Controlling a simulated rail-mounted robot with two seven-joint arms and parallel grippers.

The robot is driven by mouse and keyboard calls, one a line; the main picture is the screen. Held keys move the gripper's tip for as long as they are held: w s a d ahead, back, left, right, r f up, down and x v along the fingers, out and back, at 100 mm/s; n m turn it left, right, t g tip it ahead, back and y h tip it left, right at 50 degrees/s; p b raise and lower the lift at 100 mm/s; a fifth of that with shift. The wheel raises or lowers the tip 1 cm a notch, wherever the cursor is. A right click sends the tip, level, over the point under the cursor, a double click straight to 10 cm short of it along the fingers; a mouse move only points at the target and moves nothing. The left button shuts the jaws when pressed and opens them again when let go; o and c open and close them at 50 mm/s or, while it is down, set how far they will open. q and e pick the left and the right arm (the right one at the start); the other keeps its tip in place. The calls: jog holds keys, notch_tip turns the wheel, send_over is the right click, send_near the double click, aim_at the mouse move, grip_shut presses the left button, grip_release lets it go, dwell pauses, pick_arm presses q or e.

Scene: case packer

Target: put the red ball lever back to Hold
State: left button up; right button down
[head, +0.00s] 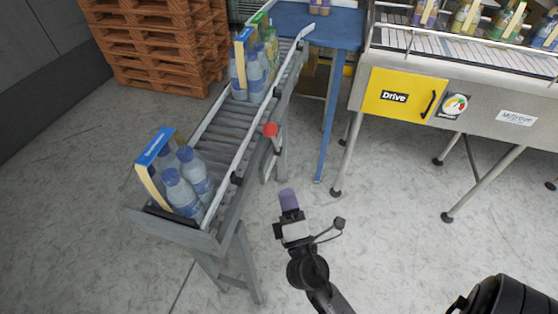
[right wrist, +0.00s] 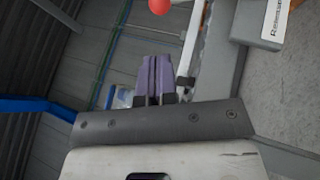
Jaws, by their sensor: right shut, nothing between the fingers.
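The red ball (head: 270,129) of the lever is at the right side of the roller conveyor, with a thin rod running down from it. In the right wrist view the red ball (right wrist: 160,6) is cut by the top edge, beyond the fingertips. My right gripper (head: 288,200) is below and slightly right of the ball in the head view, apart from it. Its purple fingers (right wrist: 153,77) are shut together and empty. I cannot read a Hold mark in either view. My left gripper is not in view.
The roller conveyor (head: 225,118) carries packs of water bottles (head: 188,184) with blue-topped cartons. A blue table (head: 320,28) stands behind it. A machine with a yellow Drive panel (head: 400,97) is at right. Wooden pallets (head: 160,45) are stacked at back left. Open floor surrounds my gripper.

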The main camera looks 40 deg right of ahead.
aim_at(271, 136)
jog(key=p+x, duration=0.4)
jog(key=x, duration=0.8)
jog(key=shift+r, duration=0.15)
jog(key=shift+p+x, duration=0.3)
jog(key=shift+x, duration=0.55)
